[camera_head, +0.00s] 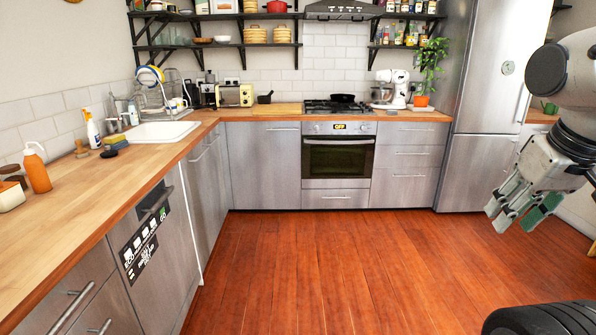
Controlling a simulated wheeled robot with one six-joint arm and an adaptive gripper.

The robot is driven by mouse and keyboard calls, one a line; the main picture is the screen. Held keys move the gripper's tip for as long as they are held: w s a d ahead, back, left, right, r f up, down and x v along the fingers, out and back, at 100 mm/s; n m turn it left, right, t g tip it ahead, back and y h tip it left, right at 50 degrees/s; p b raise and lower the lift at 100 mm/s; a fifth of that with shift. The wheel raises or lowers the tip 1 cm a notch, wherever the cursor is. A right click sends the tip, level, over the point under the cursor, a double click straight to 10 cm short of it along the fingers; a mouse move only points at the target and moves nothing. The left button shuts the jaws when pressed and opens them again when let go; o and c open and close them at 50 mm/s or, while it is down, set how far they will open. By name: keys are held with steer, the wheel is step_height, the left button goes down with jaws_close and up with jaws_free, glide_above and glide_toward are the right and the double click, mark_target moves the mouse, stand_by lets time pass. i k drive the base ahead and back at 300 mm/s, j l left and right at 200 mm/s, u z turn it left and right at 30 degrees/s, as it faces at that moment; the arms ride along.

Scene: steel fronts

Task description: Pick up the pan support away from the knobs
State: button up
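The hob (318,112) is on the back counter above the steel oven. Its dark pan supports (322,104) show as a thin black band, too small to tell one from another. A black pan (343,98) sits on top, towards the back, and hides part of them. The knobs are on the oven's control strip (340,128) below the hob front, beside a lit display; they are too small to make out singly. My gripper (522,212) hangs at the right, over the floor and far from the hob. Its fingers look apart, with nothing between them.
Clear wooden floor (330,270) lies before the oven. A wooden board (277,110) is left of the hob; a white stand mixer (393,88) and potted plant (424,80) are to its right. A tall steel fridge (490,110) stands at the right, and a long counter (70,200) at the left.

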mark_target(328, 104)
steer(key=i, duration=5.8)
